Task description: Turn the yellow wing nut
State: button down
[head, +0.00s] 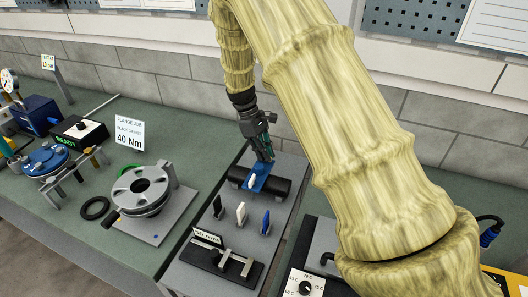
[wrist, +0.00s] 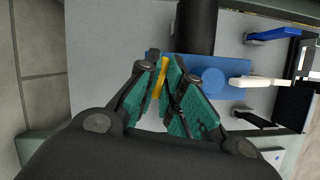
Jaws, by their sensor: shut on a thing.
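The yellow wing nut (wrist: 160,77) shows as a narrow strip between the teal finger pads of my gripper (wrist: 158,90) in the wrist view. My gripper is shut on it. The nut sits at the left side of a blue body (wrist: 208,66) that lies across a black pipe (wrist: 196,25). In the head view my gripper (head: 263,155) points down onto the blue body (head: 258,185). I cannot make out the nut there; the fingers hide it. Part of the nut is also covered by the pads in the wrist view.
A white handle (wrist: 262,82) sticks out right of the blue body. Black, white (head: 241,212) and blue (head: 265,222) upright pieces stand in front of the pipe. A round grey flange (head: 142,188) stands on the bench to the left. A stone-block wall is close behind.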

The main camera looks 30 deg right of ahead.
jog(key=m, duration=0.2)
jog(key=m+y+p, duration=0.1)
jog(key=m, duration=0.1)
jog(key=shift+w+d+r+g+y, duration=0.15)
jog(key=shift+d+r+g+y, duration=0.05)
jog(key=shift+g+y, duration=0.1)
jog(key=m, duration=0.2)
jog(key=m+y, duration=0.1)
jog(key=m, duration=0.1)
jog(key=shift+d+y, duration=0.1)
jog(key=shift+y, duration=0.2)
jog(key=m+y+p, duration=0.1)
jog(key=m, duration=0.3)
jog(key=shift+m+t, duration=0.3)
jog(key=shift+t, duration=0.1)
jog(key=shift+d+m+t+y, duration=0.1)
jog(key=shift+m+t+y, duration=0.45)
jog(key=shift+m, duration=0.95)
jog(key=c, duration=1.6)
grip_release()
jog(key=shift+f, duration=0.1)
jog(key=shift+o, duration=0.2)
